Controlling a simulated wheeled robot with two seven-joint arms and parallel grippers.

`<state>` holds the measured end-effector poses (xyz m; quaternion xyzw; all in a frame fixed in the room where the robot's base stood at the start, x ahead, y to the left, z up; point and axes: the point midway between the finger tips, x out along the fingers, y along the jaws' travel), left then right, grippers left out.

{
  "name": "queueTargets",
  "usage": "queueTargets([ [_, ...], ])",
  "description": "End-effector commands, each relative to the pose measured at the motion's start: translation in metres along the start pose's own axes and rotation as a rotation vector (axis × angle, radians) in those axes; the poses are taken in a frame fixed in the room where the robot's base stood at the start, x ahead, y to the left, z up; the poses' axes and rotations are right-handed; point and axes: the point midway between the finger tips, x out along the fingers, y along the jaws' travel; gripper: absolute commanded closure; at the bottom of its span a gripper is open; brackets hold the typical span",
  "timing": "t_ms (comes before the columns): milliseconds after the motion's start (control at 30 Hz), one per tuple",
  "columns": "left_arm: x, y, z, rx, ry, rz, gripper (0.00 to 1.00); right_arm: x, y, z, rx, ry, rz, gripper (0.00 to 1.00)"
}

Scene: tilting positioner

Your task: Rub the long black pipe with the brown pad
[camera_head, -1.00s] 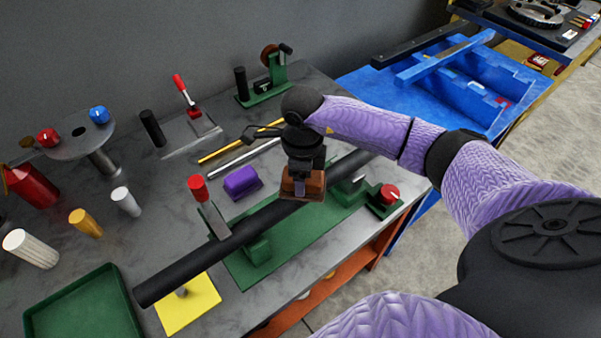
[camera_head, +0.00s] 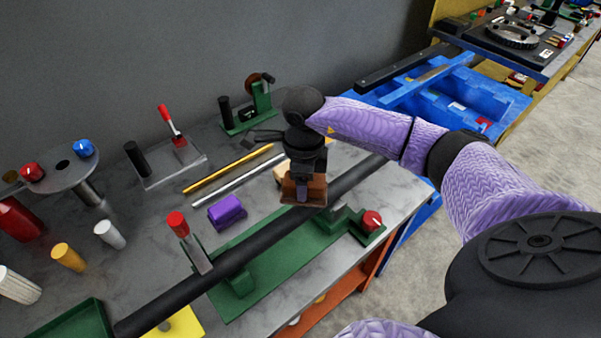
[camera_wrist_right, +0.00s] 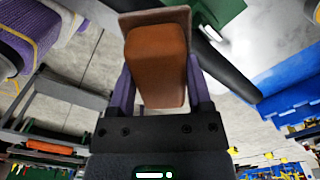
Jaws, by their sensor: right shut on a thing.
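The long black pipe (camera_head: 262,240) lies diagonally across a green clamp stand (camera_head: 265,272) on the grey bench. My right gripper (camera_head: 303,180) is shut on the brown pad (camera_head: 314,192), near the pipe's right half. The pad's lower edge overlaps the far side of the pipe in the head view; whether it touches cannot be told. In the right wrist view the brown pad (camera_wrist_right: 157,65) sits between the fingers, with the pipe (camera_wrist_right: 228,78) passing behind and beside it. My left gripper is not in view.
A red-topped lever (camera_head: 177,223) and a red knob (camera_head: 372,219) stand on the clamp stand. A purple block (camera_head: 227,212), a yellow rod (camera_head: 225,170) and a silver rod (camera_head: 237,175) lie behind the pipe. A yellow plate (camera_head: 180,326) is under its near end.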

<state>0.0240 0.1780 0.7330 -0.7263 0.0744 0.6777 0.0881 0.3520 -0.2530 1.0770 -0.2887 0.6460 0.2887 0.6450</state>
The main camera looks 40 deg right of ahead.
Motion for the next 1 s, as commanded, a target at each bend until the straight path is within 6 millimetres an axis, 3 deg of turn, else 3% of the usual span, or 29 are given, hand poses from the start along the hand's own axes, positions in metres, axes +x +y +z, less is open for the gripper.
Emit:
queueTargets([
  [400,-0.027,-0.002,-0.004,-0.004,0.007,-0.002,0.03,-0.038,-0.006,-0.007,0.009,-0.001,-0.001,0.91],
  [1000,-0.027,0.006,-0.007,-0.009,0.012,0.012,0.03,-0.038,-0.006,-0.008,0.009,-0.001,0.0,0.91],
])
